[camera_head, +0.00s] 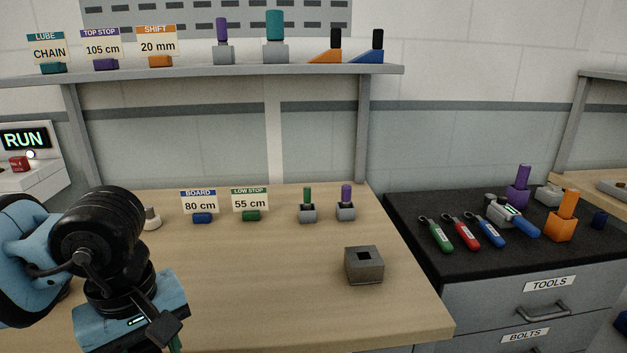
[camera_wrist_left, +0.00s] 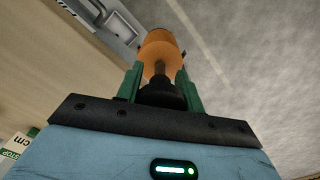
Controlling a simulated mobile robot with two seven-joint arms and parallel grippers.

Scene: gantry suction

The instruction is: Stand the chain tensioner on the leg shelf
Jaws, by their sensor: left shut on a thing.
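My left gripper, at the lower left of the head view, is mostly hidden by my wrist and the frame edge. In the left wrist view its two green fingers (camera_wrist_left: 160,84) are shut on an orange, rounded piece with a dark stem (camera_wrist_left: 160,48). I cannot tell for certain whether this piece is the chain tensioner. It is not visible in the head view. No shelf is labelled as the leg shelf; a grey raised shelf (camera_head: 230,70) on uprights stands behind the wooden bench. My right gripper is not in view.
The wooden bench (camera_head: 290,310) holds a grey socket block (camera_head: 364,274), two small holders, and cards reading 80 cm (camera_head: 200,204) and 55 cm (camera_head: 250,203). The black-topped tool cabinet (camera_head: 440,262) at right carries several tools. The bench front middle is clear.

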